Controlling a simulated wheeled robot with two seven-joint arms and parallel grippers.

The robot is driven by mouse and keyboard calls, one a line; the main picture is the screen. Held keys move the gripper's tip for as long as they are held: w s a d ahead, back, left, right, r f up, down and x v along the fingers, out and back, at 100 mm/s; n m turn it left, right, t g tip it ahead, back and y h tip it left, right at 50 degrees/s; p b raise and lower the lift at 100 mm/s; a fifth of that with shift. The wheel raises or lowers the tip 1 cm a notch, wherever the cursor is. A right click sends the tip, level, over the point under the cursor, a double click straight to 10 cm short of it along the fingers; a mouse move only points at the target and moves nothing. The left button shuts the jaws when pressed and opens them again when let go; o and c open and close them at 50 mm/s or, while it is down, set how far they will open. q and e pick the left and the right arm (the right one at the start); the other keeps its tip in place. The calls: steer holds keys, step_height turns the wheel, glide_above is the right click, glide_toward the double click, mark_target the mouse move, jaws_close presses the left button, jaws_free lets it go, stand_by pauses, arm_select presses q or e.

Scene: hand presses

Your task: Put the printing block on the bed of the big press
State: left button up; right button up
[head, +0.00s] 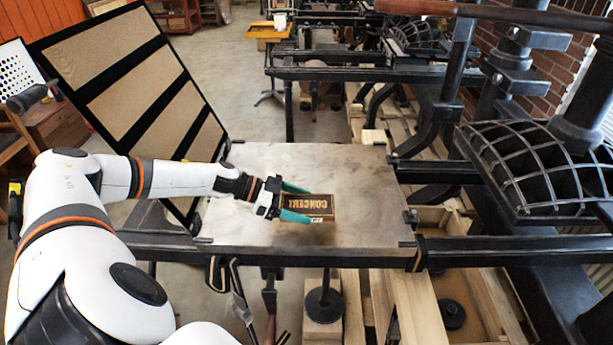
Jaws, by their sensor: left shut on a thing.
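The printing block (309,202), dark with raised tan letters reading "CONCERT" upside down, is over the middle of the flat grey press bed (355,170). My left gripper (290,201) reaches in from the left with its green-tipped fingers, one at the block's far left edge and one along its near edge. It is shut on the block. I cannot tell whether the block touches the bed or is held just above it. My right gripper is not in view.
A hinged frame (133,75) with tan panels stands tilted up at the bed's left. The heavy platen (545,172) and dark posts stand to the right. Small dark corner pieces edge the bed. Most of the bed around the block is clear.

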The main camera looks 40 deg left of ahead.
mark_target(300, 228)
arm_select(q)
steer(key=f, duration=0.3)
steer(key=shift+s, duration=0.2)
steer(key=f, duration=0.3)
steer(key=shift+w+f+p, duration=0.1)
steer(key=shift+w+p, duration=0.15)
steer(key=shift+p, duration=0.1)
steer(key=shift+s+f, duration=0.1)
steer(key=shift+f, duration=0.05)
steer(key=o, duration=1.2)
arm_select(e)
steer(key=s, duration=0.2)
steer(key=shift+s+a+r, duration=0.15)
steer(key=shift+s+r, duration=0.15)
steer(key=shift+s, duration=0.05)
